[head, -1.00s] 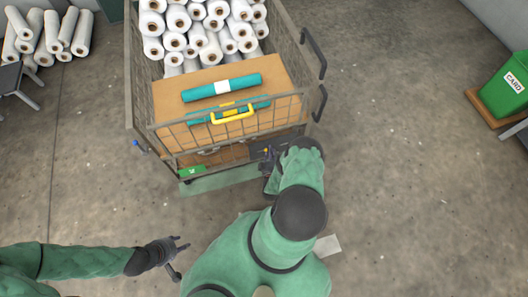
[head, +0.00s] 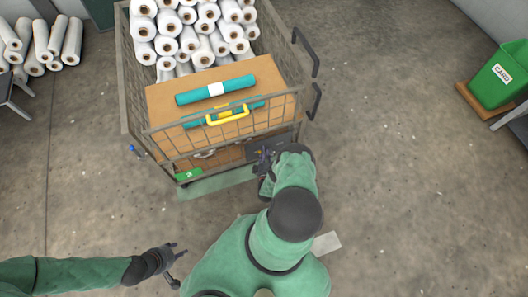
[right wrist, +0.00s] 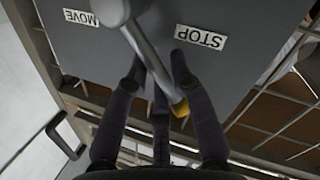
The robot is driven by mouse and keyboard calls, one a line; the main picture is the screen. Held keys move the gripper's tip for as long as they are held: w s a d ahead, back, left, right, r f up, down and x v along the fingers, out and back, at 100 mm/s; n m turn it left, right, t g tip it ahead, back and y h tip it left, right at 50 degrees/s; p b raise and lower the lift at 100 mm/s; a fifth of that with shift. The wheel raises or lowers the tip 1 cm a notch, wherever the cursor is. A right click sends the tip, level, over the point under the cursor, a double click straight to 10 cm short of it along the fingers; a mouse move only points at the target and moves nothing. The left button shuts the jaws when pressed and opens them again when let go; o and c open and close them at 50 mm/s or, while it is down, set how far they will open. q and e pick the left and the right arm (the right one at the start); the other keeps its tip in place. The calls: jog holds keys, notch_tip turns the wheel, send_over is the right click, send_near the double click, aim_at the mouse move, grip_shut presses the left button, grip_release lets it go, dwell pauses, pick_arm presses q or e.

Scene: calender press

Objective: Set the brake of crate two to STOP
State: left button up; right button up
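The wire-mesh crate (head: 140,100) stands in front of me, with a small green tag (head: 188,174) low at its front; its marking is too small to read. In the right wrist view, the grey brake panel (right wrist: 255,25) has a MOVE label (right wrist: 80,17) at left and a STOP label (right wrist: 201,37) at right. The brake lever (right wrist: 148,52) slants down and right to a yellow tip. My right gripper (right wrist: 158,72) is open, its fingers on both sides of the lever; contact is unclear. My left gripper (head: 180,250) is open and empty above the floor.
White rolls (head: 190,30) and a cardboard box (head: 165,100) with teal rolls (head: 216,89) fill the crate. A yellow handle (head: 228,117) sits at its front. A green CARD bin (head: 498,80) stands far right.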

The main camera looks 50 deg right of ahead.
jog(key=shift+o, duration=0.9)
jog(key=shift+s+a, duration=0.1)
jog(key=shift+a, duration=0.05)
jog(key=v, duration=1.1)
jog(key=shift+s+a, duration=0.25)
